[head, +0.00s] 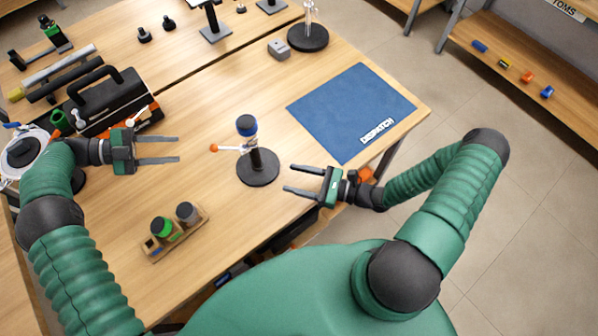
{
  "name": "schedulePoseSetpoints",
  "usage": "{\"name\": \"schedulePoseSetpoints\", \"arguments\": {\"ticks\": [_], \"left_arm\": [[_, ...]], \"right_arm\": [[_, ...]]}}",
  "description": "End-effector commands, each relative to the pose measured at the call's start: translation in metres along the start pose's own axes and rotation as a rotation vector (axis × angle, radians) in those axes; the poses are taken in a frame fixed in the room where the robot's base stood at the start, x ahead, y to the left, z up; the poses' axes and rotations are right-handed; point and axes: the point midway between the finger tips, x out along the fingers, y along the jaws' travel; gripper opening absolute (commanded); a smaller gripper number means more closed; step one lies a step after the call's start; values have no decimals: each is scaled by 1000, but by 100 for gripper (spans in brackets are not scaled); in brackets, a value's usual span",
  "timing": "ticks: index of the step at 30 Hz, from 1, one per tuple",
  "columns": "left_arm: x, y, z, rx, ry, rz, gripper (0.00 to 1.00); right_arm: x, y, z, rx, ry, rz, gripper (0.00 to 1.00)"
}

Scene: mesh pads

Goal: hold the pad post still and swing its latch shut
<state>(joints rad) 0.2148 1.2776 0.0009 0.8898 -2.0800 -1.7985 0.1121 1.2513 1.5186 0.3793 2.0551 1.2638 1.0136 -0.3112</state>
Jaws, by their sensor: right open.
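The pad post (257,160) stands upright on a round dark base (258,176) near the middle of the table, with a blue-topped pad (246,125) at its top. A pale latch lever with an orange knob (214,148) sticks out from the post to the left. My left gripper (178,149) is open and empty, left of the knob and apart from it, its fingers pointing right. My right gripper (288,178) is open and empty, just right of the post base, its fingers pointing left toward it. Whether the latch is engaged is too small to tell.
A blue dispatch mat (335,105) lies right of the post, near the table's right edge. A wooden rack (176,235) with small jars stands at the front. A black toolbox (107,98) stands behind my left gripper. Bare table (225,95) lies behind the post.

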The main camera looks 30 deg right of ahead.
Motion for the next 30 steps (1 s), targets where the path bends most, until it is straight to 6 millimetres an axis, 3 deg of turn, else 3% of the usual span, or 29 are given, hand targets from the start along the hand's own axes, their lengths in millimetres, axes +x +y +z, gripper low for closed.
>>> {"name": "schedulePoseSetpoints", "arguments": {"ticks": [3, 8, 24, 30], "left_arm": [[0, 0, 0, 0, 0, 0, 36], [0, 0, 0, -1, 0, 0, 36], [1, 0, 0, 0, 0, 0, 36], [1, 0, 0, 0, 0, 0, 36]], "right_arm": [[-1, -18, -3, 47, -43, -108, 54], [14, -22, -3, 55, -51, -123, 54], [136, -36, 3, 54, -49, -118, 54], [161, -39, 4, 53, -48, -119, 54]]}}
